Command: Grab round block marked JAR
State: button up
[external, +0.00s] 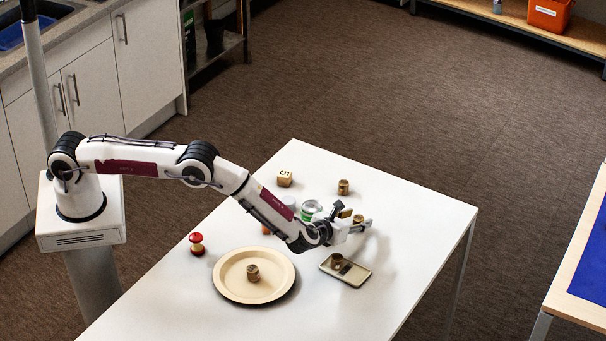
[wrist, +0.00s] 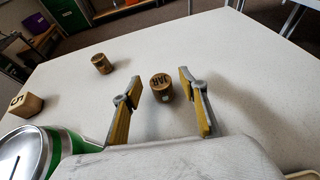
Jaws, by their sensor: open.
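The round block marked JAR (wrist: 160,90) is a brown wood-toned cylinder with dark letters on top. It stands upright on the white table. In the wrist view my gripper (wrist: 161,77) is open, with one yellow-padded finger on each side of the block and a gap on both sides. Whether the fingertips are down at block height is hard to tell. In the external view my gripper (external: 356,217) is low over the right part of the table, and the JAR block is partly hidden by the fingers.
Another round block (wrist: 101,63) and a cube marked 5 (wrist: 25,104) stand beyond. A green-and-white tin (external: 311,209) is close to my wrist. A red-topped stamp (external: 197,244) stands left.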

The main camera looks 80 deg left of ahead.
aim_at(356, 220)
jog(key=shift+c, duration=0.4)
jog(key=c, duration=0.9)
jog(key=shift+r, duration=0.1)
jog(key=shift+r, duration=4.9)
